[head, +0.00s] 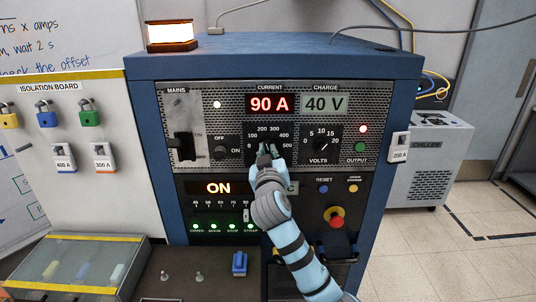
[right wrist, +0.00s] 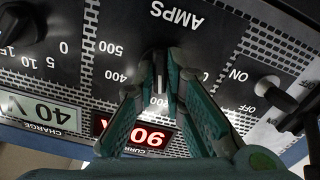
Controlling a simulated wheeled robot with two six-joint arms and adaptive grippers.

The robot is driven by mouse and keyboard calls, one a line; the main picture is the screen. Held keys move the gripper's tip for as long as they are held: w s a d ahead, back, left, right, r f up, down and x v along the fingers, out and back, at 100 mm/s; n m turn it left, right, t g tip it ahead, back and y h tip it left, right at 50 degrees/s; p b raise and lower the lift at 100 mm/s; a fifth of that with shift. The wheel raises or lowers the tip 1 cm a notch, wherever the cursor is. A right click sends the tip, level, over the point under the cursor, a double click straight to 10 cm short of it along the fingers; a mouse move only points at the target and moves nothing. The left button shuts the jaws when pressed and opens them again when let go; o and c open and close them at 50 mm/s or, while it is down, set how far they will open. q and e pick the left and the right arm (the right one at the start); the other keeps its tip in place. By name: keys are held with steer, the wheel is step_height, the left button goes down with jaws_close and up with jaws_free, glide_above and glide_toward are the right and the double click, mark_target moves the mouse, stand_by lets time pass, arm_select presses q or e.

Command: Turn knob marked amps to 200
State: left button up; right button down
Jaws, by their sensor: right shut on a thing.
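The amps knob (right wrist: 159,57) is dark and sits in the AMPS dial panel, between my right fingertips in the right wrist view, which shows the panel upside down. My right gripper (head: 267,151) is shut on the knob and hides most of it in the head view; it also shows in the right wrist view (right wrist: 160,68). The dial scale (head: 268,129) runs from 0 to 500. The red current display (head: 269,103) reads 90 A. My left gripper is not in view.
The volts knob (head: 321,146) is to the right of the amps dial, and the OFF/ON switch (head: 220,151) is to its left. Below are an ON display (head: 218,188), sliders and a red emergency button (head: 336,217). The charge display (head: 325,104) reads 40 V.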

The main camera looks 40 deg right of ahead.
steer(key=shift+f, duration=0.15)
steer(key=c, duration=1.7)
jaws_free()
steer(key=shift+o, duration=0.2)
steer(key=v, duration=1.2)
steer(key=shift+a, duration=0.15)
steer(key=shift+w, duration=0.1)
